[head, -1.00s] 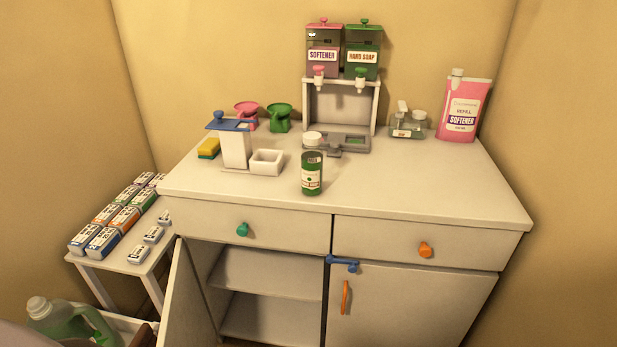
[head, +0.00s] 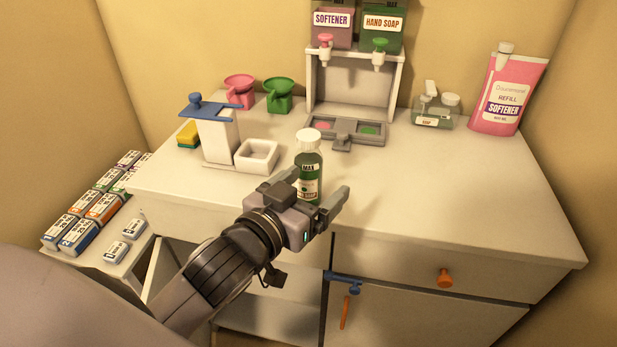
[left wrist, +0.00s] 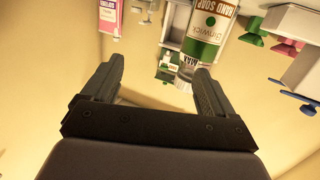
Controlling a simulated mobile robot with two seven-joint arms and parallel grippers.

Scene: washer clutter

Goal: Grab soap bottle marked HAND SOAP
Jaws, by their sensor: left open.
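The soap bottle (head: 308,172) is green with a white cap and a label reading HAND SOAP. It stands upright near the front edge of the white counter. My left gripper (head: 322,192) is open in front of the bottle, and its fingers hide part of the bottle's lower end. In the left wrist view the bottle (left wrist: 209,30) appears upside down, beyond the gap between the open fingers (left wrist: 155,85) and nearer the right one. I cannot tell whether a finger touches it. My right gripper is not in view.
A white box (head: 257,156) and blue-topped stand (head: 218,138) are left of the bottle. Behind it is a dispenser stand (head: 352,85) with a grey tray (head: 345,131). A pink refill pouch (head: 507,95) stands at back right. The counter right of the bottle is clear.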

